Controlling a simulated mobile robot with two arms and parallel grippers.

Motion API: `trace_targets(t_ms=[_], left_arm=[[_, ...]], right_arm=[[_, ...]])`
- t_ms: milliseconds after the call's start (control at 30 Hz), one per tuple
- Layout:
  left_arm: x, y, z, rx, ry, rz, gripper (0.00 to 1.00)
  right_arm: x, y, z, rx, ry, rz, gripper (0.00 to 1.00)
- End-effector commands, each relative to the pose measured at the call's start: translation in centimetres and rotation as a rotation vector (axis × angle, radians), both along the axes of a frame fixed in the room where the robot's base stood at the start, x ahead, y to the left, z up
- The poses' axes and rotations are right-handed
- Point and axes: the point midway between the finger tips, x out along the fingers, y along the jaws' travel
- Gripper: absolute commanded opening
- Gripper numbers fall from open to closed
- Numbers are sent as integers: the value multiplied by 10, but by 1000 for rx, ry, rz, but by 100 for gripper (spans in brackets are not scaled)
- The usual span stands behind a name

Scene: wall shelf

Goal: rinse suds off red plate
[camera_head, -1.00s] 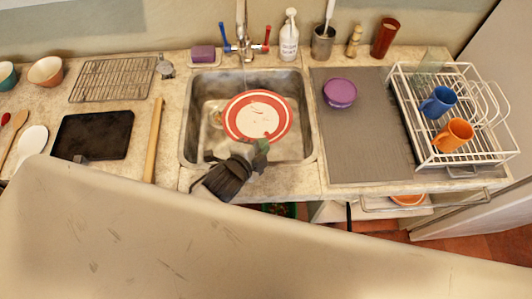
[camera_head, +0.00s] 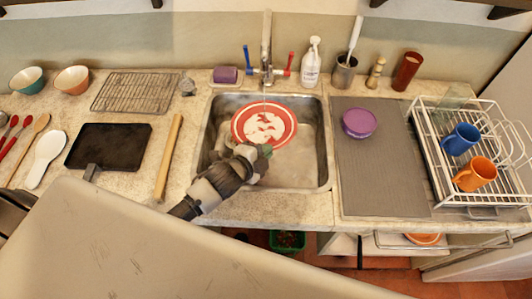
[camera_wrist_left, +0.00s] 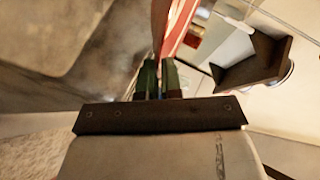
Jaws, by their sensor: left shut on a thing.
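The red plate (camera_head: 241,124) is over the back of the sink basin, under the tap (camera_head: 266,60). White patches, which look like suds, cover part of its middle, with red showing between them. A thin stream seems to fall from the spout to the plate. My left gripper (camera_head: 264,151) is shut on the plate's near edge. In the left wrist view the fingers (camera_wrist_left: 158,76) pinch the plate (camera_wrist_left: 178,28), seen nearly edge-on. My right gripper is not in view.
The metal sink (camera_head: 310,172) surrounds the plate. A purple sponge (camera_head: 225,75) and a soap bottle (camera_head: 311,62) stand behind it. A purple tub (camera_head: 359,122) sits on the grey mat (camera_head: 378,170). The white dish rack (camera_head: 437,172) with mugs is at right.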

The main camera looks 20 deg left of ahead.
Motion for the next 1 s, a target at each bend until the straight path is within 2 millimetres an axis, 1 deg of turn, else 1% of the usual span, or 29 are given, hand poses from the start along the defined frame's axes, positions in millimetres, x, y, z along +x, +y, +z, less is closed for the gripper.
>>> trace_targets(t_ms=[467,833,1000], left_arm=[[1,0,1,-1,-4,-1,0],[8,-9,1,0,-3,-1,0],[8,-10,1,1,-3,-2,0]], right_arm=[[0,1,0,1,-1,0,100],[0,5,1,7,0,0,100],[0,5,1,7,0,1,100]])
